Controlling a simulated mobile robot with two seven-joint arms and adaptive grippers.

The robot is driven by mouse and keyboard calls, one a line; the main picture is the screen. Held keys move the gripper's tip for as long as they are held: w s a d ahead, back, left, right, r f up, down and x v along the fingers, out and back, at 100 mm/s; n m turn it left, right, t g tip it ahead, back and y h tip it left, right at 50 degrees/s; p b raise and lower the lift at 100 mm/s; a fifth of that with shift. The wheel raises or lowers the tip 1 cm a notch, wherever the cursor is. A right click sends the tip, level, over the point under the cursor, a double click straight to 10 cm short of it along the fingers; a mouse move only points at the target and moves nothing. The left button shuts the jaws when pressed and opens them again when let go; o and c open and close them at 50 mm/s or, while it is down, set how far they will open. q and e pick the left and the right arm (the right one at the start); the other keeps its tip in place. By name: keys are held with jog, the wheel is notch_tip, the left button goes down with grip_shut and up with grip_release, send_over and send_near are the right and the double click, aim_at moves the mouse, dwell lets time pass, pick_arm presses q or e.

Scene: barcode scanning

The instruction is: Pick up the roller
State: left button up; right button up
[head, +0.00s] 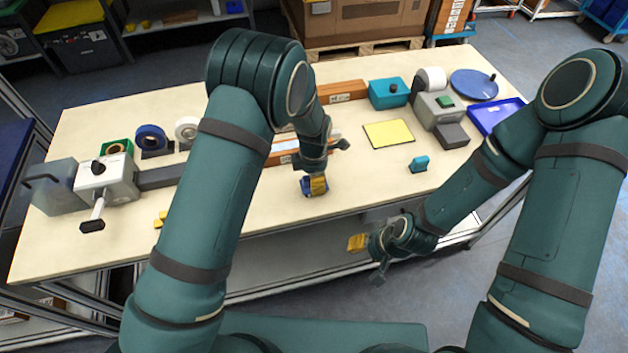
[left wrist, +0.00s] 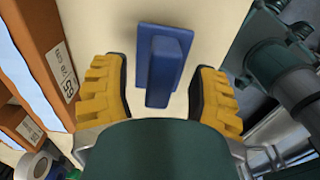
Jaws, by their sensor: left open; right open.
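A blue piece with a flat plate and a raised bar (left wrist: 165,62) lies between the fingers of my left gripper (left wrist: 165,95) in the left wrist view. It is the likeliest roller, though no rolling part shows. In the head view this blue piece (head: 308,187) is mostly hidden by my left gripper (head: 317,185), near the table's front edge. The left gripper is open around it, with gaps on both sides. My right gripper (head: 357,243) is open and empty, low in front of the table edge.
A small teal block (head: 419,164) and a yellow pad (head: 389,133) lie to the right. A grey machine (head: 105,176) is at the far left, a blue tray (head: 497,115) at the right.

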pick_arm(q)
jog(key=shift+c, duration=0.2)
grip_shut()
dwell(0.3)
notch_tip(320, 180, up, 10)
jog(key=c, duration=0.7)
grip_release()
grip_shut()
